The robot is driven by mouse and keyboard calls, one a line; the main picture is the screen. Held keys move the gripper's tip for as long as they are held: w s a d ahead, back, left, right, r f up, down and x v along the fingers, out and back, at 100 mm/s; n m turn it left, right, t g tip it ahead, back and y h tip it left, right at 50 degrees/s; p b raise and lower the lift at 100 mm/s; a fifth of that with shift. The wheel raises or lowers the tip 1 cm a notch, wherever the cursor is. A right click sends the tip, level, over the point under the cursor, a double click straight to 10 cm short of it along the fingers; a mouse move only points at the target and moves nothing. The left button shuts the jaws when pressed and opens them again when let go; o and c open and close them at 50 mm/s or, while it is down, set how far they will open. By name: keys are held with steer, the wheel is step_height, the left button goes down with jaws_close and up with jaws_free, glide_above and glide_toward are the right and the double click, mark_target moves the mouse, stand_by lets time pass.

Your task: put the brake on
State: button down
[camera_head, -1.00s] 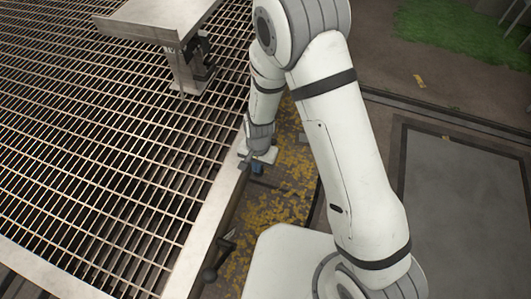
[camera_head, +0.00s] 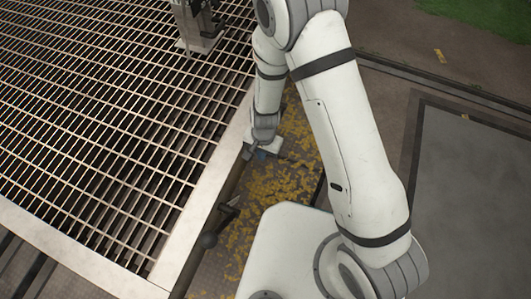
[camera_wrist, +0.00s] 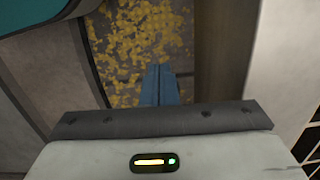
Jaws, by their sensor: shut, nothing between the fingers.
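The lever cannot be made out in the wrist view.
The grated turntable deck (camera_head: 187,245) has a pale metal border. A metal post (camera_head: 196,28) stands on it at the top. Yellow leaves (camera_head: 288,180) cover the narrow strip between the deck and my base. A grey panel (camera_head: 475,190) lies at the right.

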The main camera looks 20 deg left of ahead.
stand_by(0.3)
steer(key=s+r+p, duration=0.5)
steer(key=s+r, duration=0.4)
steer(key=shift+r, duration=0.2)
steer(key=shift+a, duration=0.1)
stand_by(0.4)
